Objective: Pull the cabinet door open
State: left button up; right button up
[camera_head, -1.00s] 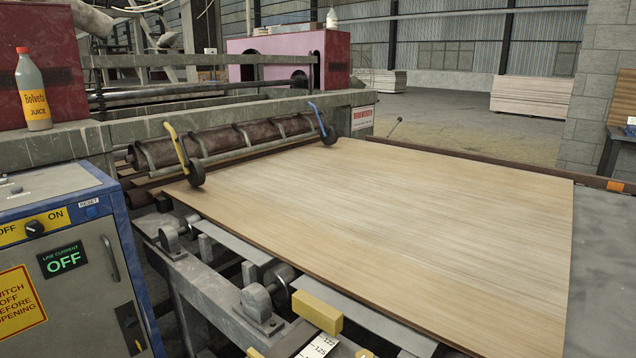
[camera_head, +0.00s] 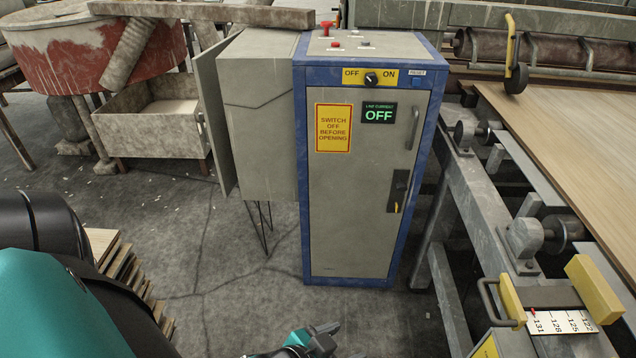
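The cabinet (camera_head: 300,200) is a tall grey box with a blue frame, in the middle of the head view. Its grey door (camera_head: 352,225) is shut, flush in the frame. A vertical bar handle (camera_head: 412,128) is at the door's upper right. A dark latch plate (camera_head: 398,188) with a small yellow part sits below it. The black switch knob (camera_head: 371,79) is between OFF and ON labels, and the line current display (camera_head: 379,114) reads OFF. My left gripper (camera_head: 328,338) is partly in view at the bottom edge, apart from the cabinet; its opening is unclear. My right gripper is out of view.
A roller frame with a veneer sheet (camera_head: 560,130) stands close to the cabinet's right. A grey box (camera_head: 258,110) with an open flap stands on its left. Stacked boards (camera_head: 125,270) lie at lower left. The floor (camera_head: 240,305) before the cabinet looks clear.

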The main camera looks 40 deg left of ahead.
aim_at(362, 140)
jog(key=u, duration=1.05)
jog(key=j, duration=0.1)
jog(key=i, duration=0.05)
